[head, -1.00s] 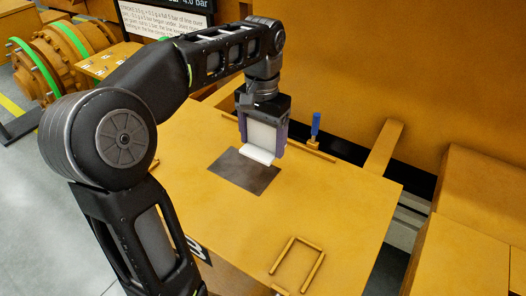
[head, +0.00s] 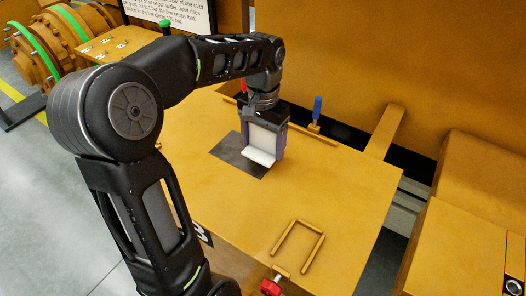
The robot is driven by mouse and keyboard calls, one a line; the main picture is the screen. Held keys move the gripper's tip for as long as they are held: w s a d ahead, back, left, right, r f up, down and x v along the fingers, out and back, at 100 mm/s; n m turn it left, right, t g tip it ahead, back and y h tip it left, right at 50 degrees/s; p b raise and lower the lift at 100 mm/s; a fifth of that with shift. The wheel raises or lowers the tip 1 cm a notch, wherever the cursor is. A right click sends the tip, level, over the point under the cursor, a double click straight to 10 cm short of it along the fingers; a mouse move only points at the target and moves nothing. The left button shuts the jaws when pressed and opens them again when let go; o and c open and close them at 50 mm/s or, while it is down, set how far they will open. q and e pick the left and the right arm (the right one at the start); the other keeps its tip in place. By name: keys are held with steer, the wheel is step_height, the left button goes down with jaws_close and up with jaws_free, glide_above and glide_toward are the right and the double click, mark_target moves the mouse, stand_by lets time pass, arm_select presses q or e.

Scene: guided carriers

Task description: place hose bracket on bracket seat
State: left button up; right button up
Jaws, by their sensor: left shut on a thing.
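The hose bracket (head: 259,157), a white angled piece, is held in my left gripper (head: 262,154). The gripper is shut on it and points down over the right part of a dark rectangular mat (head: 228,148). I cannot tell how far the bracket is above the table. A low U-shaped yellow frame (head: 313,252), which looks like the bracket seat, lies empty near the table's front edge, right of and nearer than the gripper. My right gripper is not in view.
The yellow table (head: 350,195) is clear between the mat and the frame. A blue-handled clamp (head: 317,109) stands at the back edge. A red knob (head: 270,287) is at the front edge. A tall yellow wall (head: 400,60) rises behind.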

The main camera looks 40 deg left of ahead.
mark_target(263, 150)
arm_select(q)
step_height(263, 150, down, 3)
steer(key=shift+f+p, duration=0.2)
steer(key=shift+p, duration=0.1)
steer(key=shift+f, duration=0.1)
steer(key=shift+f, duration=0.15)
steer(key=o, duration=2.1)
